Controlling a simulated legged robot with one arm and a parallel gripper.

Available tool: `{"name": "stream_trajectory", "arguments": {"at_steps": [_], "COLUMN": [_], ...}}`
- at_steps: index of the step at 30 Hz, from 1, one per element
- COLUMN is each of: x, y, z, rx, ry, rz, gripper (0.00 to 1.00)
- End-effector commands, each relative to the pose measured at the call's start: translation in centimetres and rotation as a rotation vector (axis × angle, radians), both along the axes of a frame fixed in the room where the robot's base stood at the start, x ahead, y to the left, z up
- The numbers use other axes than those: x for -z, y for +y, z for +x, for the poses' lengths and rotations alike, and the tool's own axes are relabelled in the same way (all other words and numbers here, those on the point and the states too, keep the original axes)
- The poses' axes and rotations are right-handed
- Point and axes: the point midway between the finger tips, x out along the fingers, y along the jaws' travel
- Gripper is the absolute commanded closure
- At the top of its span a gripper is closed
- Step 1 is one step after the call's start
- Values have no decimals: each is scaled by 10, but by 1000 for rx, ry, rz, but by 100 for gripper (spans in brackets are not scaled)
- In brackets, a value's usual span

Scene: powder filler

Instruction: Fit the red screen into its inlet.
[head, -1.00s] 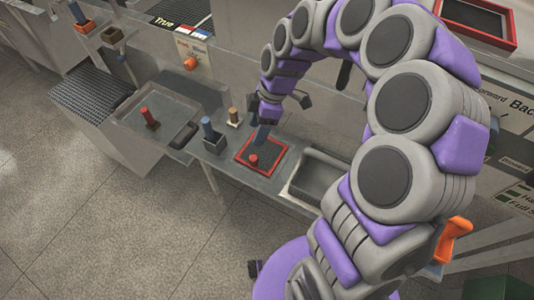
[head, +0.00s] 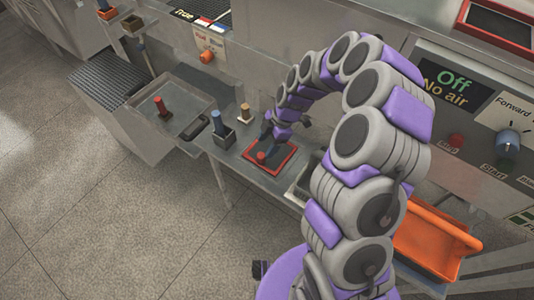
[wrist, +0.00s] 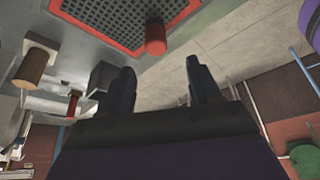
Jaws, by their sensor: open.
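The red screen (head: 281,157) is a red square frame with dark mesh and a red knob at one edge. It lies on the metal counter in the middle of the head view. It also shows at the top of the wrist view (wrist: 105,22), with its red knob (wrist: 155,38) beside the fingers. My gripper (head: 275,129) is over the screen's far side. Its two fingers (wrist: 158,82) are apart with nothing between them. A red-rimmed rectangular opening (head: 490,33) with a dark inside sits on the machine top at upper right; it may be the inlet.
A blue-handled block (head: 222,136) and a tan-knobbed piece (head: 244,114) stand left of the screen. A shallow tray (head: 185,107) holds a red-handled piece (head: 161,108). An orange bin (head: 428,240) is right of my arm. A control panel (head: 500,120) is behind. Open floor lies at left.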

Motion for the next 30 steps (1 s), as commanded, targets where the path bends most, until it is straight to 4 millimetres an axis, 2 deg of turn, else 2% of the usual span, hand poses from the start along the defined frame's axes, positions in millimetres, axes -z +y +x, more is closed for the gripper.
{"name": "stream_trajectory", "arguments": {"at_steps": [3,11,21,29,30], "x": [16,29,70,72,73], "y": [5,18,28,29,30], "z": [-2,-2,-3,-2,-2], "rx": [0,1,-1,2,2], "ry": [2,-2,3,-1,-1], "rz": [0,-8,-4,-3,-4], "gripper": [37,37,37,37,40]}}
